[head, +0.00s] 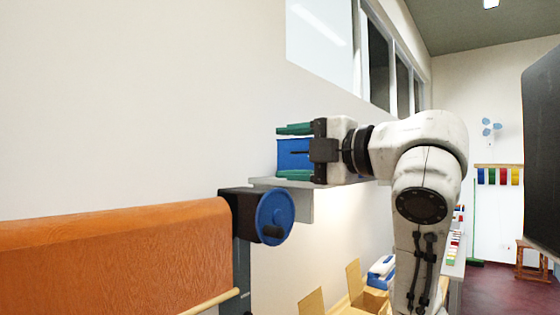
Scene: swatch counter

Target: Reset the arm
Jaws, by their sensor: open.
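My arm (425,150) rises at the right of the head view and bends over to the left at its top. My gripper (284,152) points left, with two green fingers spread apart one above the other, so it is open. A blue block-like thing (293,154) shows between the fingers; I cannot tell whether it is behind them or part of the gripper. A grey wall shelf (300,192) shows just below the gripper, partly hidden by it.
Open cardboard boxes (365,295) stand below the arm. A dark panel (542,160) edges the right.

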